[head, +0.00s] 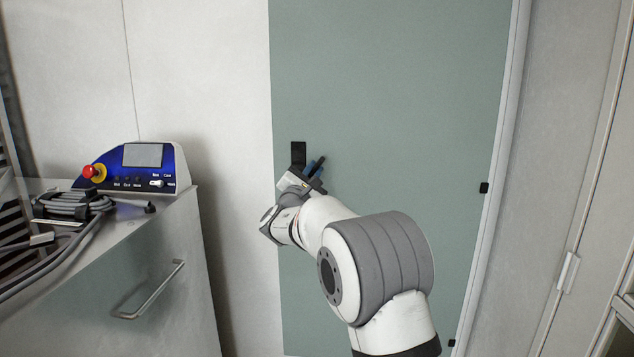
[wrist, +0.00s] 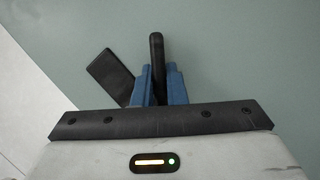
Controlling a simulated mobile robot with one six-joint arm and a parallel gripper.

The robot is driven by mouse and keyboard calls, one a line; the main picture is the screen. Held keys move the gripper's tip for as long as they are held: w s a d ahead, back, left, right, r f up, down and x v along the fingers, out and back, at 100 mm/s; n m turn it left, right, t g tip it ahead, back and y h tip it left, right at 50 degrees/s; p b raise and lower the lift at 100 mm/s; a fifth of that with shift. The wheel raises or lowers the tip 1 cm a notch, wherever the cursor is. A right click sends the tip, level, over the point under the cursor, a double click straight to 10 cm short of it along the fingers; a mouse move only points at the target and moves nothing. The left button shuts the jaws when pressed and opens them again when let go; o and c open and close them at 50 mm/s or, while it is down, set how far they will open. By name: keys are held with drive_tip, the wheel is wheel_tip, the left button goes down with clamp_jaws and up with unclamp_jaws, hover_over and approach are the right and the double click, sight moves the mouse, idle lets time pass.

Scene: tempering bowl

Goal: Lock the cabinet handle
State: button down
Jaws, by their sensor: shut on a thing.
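The grey-green cabinet door (head: 400,110) fills the middle of the head view and stands shut against its frame. Its black handle has a flat plate (head: 298,154) near the door's left edge and a bar (head: 318,165) beside it. My gripper (head: 313,171) is at the handle with its blue fingers. In the wrist view the bar (wrist: 157,52) stands between the two blue fingers (wrist: 158,85), which are shut on it. The black plate (wrist: 110,77) lies to the left, tilted in that view. The bar's lower part is hidden by my gripper.
A metal cart or cabinet (head: 150,285) with a bar pull (head: 152,291) stands at the left. On it are a blue control box (head: 130,168) with a red button and coiled grey cables (head: 70,207). A pale wall panel lies left of the door.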

drive_tip(key=shift+a+r+n, duration=0.15)
drive_tip(key=shift+a+n, duration=0.15)
drive_tip(key=shift+n, duration=0.3)
drive_tip(key=shift+t+y, duration=0.3)
drive_tip(key=c, duration=1.5)
unclamp_jaws()
drive_tip(key=shift+o, duration=0.2)
drive_tip(key=b+v, duration=0.1)
drive_tip(key=v, duration=0.6)
drive_tip(key=shift+s+a+b, duration=0.15)
drive_tip(key=shift+s+b, duration=0.1)
drive_tip(key=shift+b, duration=0.1)
drive_tip(key=shift+c, duration=0.4)
